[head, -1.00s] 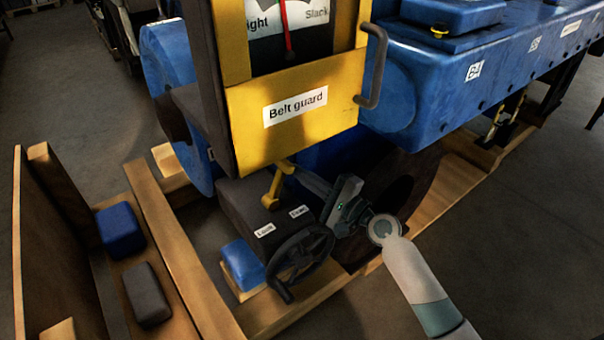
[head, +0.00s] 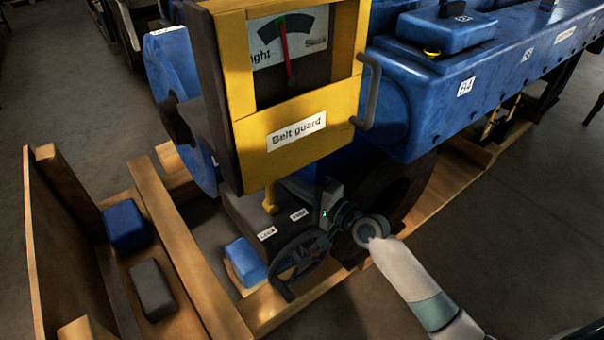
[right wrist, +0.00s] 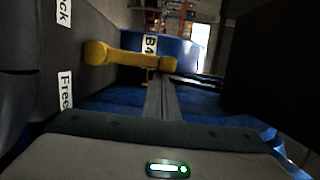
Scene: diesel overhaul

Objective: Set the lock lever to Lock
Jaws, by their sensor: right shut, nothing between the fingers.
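The yellow lock lever (head: 270,200) stands on the dark block below the belt guard. My left gripper is out of view.
The yellow belt guard (head: 290,150) with its gauge overhangs the lever. A dark handwheel (head: 298,262) sits just below my right gripper. The blue engine (head: 400,110) is behind. Wooden crate beams (head: 185,235) run at the left; open floor lies at the right.

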